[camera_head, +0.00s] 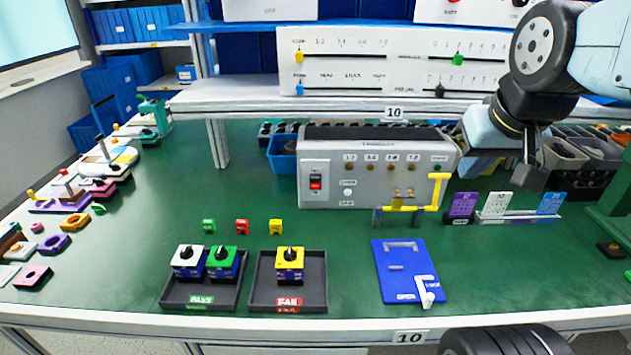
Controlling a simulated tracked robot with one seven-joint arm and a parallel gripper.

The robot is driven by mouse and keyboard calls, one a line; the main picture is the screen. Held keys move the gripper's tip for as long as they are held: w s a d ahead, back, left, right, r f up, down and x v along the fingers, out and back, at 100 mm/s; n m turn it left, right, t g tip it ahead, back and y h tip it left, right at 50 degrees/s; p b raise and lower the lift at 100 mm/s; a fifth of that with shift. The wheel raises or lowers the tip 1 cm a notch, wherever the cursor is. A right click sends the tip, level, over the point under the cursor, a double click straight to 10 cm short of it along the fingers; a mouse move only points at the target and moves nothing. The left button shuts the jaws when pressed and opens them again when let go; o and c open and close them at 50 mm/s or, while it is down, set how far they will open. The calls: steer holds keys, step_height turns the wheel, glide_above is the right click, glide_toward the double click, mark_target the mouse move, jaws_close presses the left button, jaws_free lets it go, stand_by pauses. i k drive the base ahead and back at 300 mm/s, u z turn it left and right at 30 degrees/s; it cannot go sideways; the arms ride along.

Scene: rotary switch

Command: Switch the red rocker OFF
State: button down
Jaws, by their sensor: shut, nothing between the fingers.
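The red rocker (316,181) sits in a dark frame on a white plate at the left end of the grey box's front face. The grey box (385,186) stands on the green bench. The rocker is in plain view, but it is too small to tell which side is pressed.
A yellow handle (437,190) stands before the box's right end, between my gripper and the rocker. Coloured cards (497,205) stand below my gripper. Trays (288,291) with rotary switches and a blue plate (407,270) lie in front. A shelf (240,94) overhangs behind.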

mark_target(314, 180)
steer(key=u, duration=1.35)
steer(key=i, duration=0.1)
steer(key=z, duration=2.85)
steer(key=k, duration=1.75)
steer(key=u, duration=0.5)
steer(key=i, duration=1)
steer(key=z, duration=0.05)
